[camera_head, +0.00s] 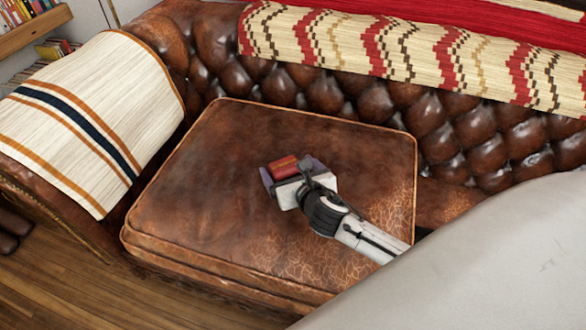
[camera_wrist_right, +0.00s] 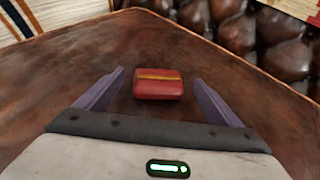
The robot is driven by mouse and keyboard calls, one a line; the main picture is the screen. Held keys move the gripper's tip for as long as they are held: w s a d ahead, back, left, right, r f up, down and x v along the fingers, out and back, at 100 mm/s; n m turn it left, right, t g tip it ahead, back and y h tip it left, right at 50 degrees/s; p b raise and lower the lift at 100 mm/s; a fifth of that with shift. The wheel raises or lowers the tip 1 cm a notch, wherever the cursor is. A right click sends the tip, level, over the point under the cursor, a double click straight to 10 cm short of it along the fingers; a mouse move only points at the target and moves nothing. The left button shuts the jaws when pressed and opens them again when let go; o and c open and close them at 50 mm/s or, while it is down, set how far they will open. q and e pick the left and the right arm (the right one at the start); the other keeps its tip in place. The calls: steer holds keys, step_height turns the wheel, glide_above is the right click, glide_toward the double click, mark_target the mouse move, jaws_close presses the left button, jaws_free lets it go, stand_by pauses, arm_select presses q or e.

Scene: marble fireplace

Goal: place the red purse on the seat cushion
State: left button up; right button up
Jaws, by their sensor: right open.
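The red purse (camera_head: 284,167) is small and boxy, with a yellow stripe that shows in the right wrist view (camera_wrist_right: 159,84). It rests on the brown leather seat cushion (camera_head: 215,190) of a sofa, near the cushion's middle. My right gripper (camera_head: 281,172) is low over the cushion. In the right wrist view its two purple fingers (camera_wrist_right: 160,95) are spread apart, with the purse lying between and just ahead of them. A gap shows on each side of the purse, so the fingers are not touching it. My left gripper is not in view.
The tufted leather backrest (camera_head: 345,95) rises behind the cushion, with a red and cream patterned blanket (camera_head: 400,45) over it. A striped cloth (camera_head: 90,110) covers the left armrest. A large pale grey surface fills the lower right. The cushion's left part is clear.

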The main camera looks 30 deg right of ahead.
steer(key=p+v, duration=0.2)
steer(key=v, duration=0.9)
steer(key=shift+p, duration=0.3)
steer(key=shift+s+r, duration=0.2)
steer(key=shift+s, duration=0.3)
